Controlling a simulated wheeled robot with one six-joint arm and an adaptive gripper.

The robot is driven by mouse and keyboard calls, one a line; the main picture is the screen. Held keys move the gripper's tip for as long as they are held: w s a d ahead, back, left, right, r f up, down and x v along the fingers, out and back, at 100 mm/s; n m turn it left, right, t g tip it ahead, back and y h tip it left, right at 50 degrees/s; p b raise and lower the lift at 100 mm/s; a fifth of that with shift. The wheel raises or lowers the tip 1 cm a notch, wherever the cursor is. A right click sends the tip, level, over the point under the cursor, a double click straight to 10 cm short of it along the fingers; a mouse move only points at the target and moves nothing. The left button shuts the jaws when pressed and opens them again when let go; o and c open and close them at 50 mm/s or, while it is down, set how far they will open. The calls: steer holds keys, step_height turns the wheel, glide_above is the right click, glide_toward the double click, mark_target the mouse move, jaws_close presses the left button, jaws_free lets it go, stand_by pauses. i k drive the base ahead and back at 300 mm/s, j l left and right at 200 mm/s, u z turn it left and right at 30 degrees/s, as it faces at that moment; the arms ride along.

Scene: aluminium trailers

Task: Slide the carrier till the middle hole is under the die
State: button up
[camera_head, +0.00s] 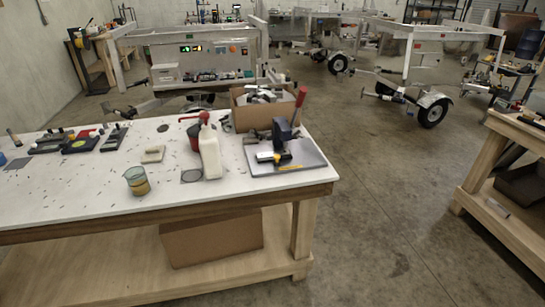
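A small hand press (282,136) with a dark blue body and a red lever (301,97) stands upright on a grey plate (306,163) at the right end of the white table. A small black, white and yellow piece (266,157) sits low at the front of the press, pointing left; it may be the carrier. Its holes and the die are too small to make out, so I cannot tell which hole is under the die. My gripper is not in view.
Small scraps litter the tabletop. Open concrete floor (400,200) lies to the right, before another wooden bench (485,170).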

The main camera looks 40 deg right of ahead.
mark_target(275, 157)
steer(key=i+z, duration=0.35)
steer(key=i+j+z, duration=0.25)
steer(key=z, duration=0.15)
steer(key=i, duration=0.15)
